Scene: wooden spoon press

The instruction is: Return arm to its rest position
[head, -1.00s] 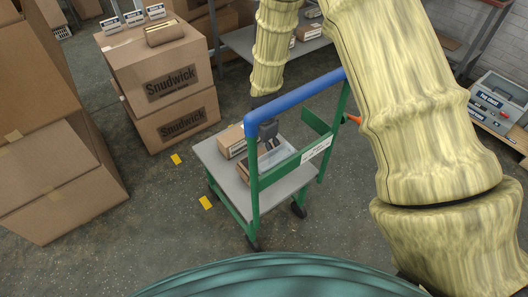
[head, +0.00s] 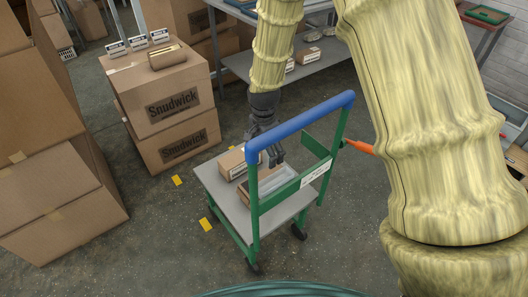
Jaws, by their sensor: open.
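My arm, with a yellow wood-like texture, reaches from the right foreground to the back, its far part pointing down. My dark grey gripper (head: 268,158) hangs at its end, over the green cart (head: 318,170) and beyond its blue handle (head: 300,125). The handle partly hides the fingers. The gripper looks open, and I see nothing held in it. Just below it, on the cart's grey top, an open box with a clear tray (head: 272,180) sits beside a cardboard box (head: 236,162).
Stacked Snudwick boxes (head: 165,100) stand left of the cart, with more cardboard boxes (head: 55,190) at far left. A grey shelf table (head: 318,55) stands behind. Floor in front of the cart is clear.

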